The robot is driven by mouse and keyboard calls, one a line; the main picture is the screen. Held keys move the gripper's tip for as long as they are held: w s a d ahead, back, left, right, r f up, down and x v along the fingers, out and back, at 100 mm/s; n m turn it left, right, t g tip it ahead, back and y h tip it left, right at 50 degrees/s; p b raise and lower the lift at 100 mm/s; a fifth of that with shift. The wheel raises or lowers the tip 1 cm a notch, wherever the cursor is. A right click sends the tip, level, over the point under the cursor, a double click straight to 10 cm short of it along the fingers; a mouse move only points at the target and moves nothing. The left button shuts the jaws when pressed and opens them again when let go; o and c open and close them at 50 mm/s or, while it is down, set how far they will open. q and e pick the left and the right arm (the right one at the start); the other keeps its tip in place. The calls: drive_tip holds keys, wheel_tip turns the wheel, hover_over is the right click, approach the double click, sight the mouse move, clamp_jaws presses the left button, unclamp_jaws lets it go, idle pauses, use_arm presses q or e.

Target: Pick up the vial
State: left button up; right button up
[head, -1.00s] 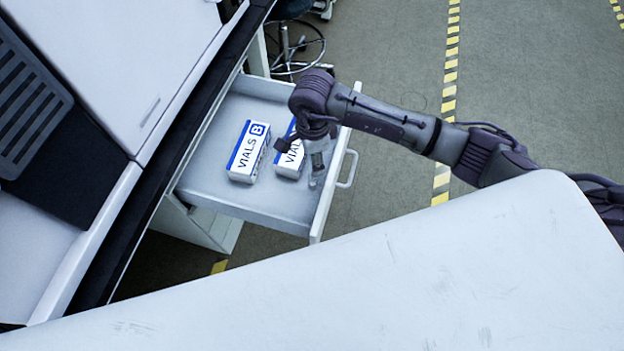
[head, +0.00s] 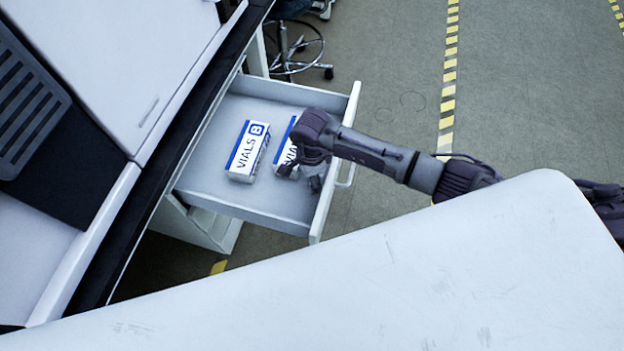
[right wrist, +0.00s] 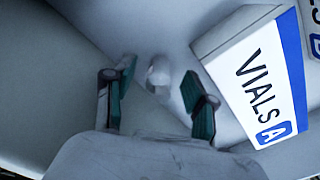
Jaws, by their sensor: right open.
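A small, pale, clear vial (right wrist: 159,72) is in the right wrist view, in the open drawer (head: 245,208). It lies between and slightly beyond the fingertips of my right gripper (right wrist: 158,88), and the two green-padded fingers are apart and not seen touching it. In the head view my right gripper (head: 316,172) is low over the drawer's front right corner and hides the vial. My left gripper is not in view.
A vials box marked A (right wrist: 262,85) stands close beside my right finger in the wrist view. A box marked B (head: 247,152) stands left of it in the drawer. The drawer front (head: 335,165) has a handle. A white surface (head: 400,270) fills the foreground.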

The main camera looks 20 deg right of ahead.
drive_tip(key=shift+c, duration=0.4)
drive_tip(key=c, duration=0.8)
